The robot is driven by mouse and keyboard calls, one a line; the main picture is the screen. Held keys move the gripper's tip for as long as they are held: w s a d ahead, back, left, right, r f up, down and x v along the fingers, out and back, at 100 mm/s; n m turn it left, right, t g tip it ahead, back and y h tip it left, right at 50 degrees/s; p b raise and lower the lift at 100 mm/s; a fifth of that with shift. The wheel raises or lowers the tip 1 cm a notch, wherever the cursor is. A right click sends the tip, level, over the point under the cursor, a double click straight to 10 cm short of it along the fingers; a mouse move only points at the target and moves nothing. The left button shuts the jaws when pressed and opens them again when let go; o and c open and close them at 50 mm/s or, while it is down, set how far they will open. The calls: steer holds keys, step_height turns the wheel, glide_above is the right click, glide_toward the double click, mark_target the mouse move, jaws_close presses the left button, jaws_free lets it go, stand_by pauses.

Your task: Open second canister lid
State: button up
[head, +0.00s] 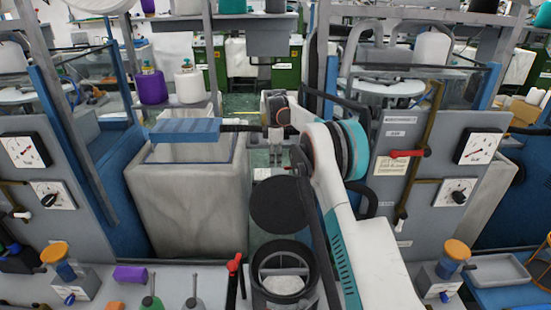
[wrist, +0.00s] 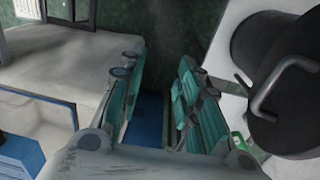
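A black round canister (head: 284,262) stands on the near bench at the bottom centre of the head view. Its mouth is uncovered and something pale shows inside. A black disc-shaped lid (head: 277,205) stands raised at the canister's far edge. In the wrist view the dark lid (wrist: 270,45) with a curved grey handle (wrist: 282,82) is at the right. My gripper (wrist: 157,68) has its two teal fingers apart, with nothing held between them. It is to the side of the lid and handle, not touching them. Only one canister is clear in the head view.
A large grey-beige bin (head: 190,200) stands left of my arm, with a blue slab (head: 185,130) at its top. Machine panels with dials flank both sides. Red-handled tools (head: 234,265) and small bottles (head: 152,298) stand left of the canister.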

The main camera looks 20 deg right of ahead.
step_height(320, 180, up, 12)
steer(key=shift+s+a, duration=0.15)
steer(key=shift+s, duration=0.25)
stand_by(0.4)
